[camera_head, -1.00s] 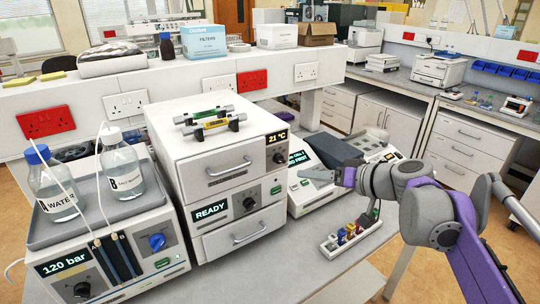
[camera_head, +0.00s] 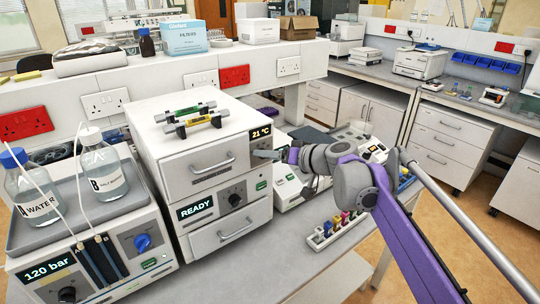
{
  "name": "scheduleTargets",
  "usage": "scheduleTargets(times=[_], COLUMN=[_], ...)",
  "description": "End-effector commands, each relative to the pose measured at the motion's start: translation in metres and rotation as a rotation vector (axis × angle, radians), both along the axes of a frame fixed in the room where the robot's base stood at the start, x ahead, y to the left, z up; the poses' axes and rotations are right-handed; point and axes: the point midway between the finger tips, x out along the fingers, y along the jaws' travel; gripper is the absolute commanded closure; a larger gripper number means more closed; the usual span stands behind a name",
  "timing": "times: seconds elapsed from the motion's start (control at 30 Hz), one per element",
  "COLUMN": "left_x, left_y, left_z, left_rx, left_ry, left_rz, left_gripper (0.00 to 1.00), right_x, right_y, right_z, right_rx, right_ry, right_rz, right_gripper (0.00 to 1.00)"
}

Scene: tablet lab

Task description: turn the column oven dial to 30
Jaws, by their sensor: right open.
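The column oven (camera_head: 200,178) is the top drawer unit of the white stack, with a small display (camera_head: 261,132) reading 21 °C at its right front. The oven dial sits just below that display and is mostly hidden by my right gripper. My right gripper (camera_head: 264,154) is open, with its fingers reaching left to the oven's right front edge. I cannot tell whether they touch the dial. My left gripper is out of view.
Below the oven, a unit with a READY display (camera_head: 195,207) has its own black dial (camera_head: 234,199). A pump (camera_head: 90,262) showing 120 bar stands left, with two bottles on top. A rack of coloured vials (camera_head: 335,228) lies on the bench below my right arm.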

Motion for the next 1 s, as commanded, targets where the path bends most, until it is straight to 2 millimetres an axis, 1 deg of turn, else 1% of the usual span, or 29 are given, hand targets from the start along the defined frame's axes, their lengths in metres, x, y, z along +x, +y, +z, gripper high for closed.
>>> scheduleTargets(times=[0.2,0.23,0.37,0.4,0.47,0.5,0.6,1.0], left_x=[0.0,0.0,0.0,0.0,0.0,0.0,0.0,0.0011], left_y=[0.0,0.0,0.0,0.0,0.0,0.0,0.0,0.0], left_z=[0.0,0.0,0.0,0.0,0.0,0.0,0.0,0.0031], left_rx=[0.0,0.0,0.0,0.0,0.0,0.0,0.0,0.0], left_ry=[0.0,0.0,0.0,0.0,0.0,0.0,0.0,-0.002], left_rz=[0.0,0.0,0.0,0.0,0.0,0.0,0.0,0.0], left_gripper=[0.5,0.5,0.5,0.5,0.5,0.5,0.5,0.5], right_x=[0.0004,0.0004,0.0002,0.0002,0.0002,0.0002,0.0002,0.001], right_y=[0.0004,0.0004,0.0002,0.0002,0.0002,0.0002,0.0001,-0.0007], right_z=[-0.0003,-0.0003,-0.0003,-0.0003,-0.0002,-0.0002,-0.0001,0.0002], right_rx=[0.0,0.0,0.0,0.0,0.0,0.0,0.0,0.036], right_ry=[0.0,0.0,0.0,0.0,0.0,0.0,0.0,0.024], right_rz=[0.0,0.0,0.0,0.0,0.0,0.0,0.0,-0.001], right_gripper=[0.34,0.36,0.59,0.66,0.77,0.84,1.0,1.0])
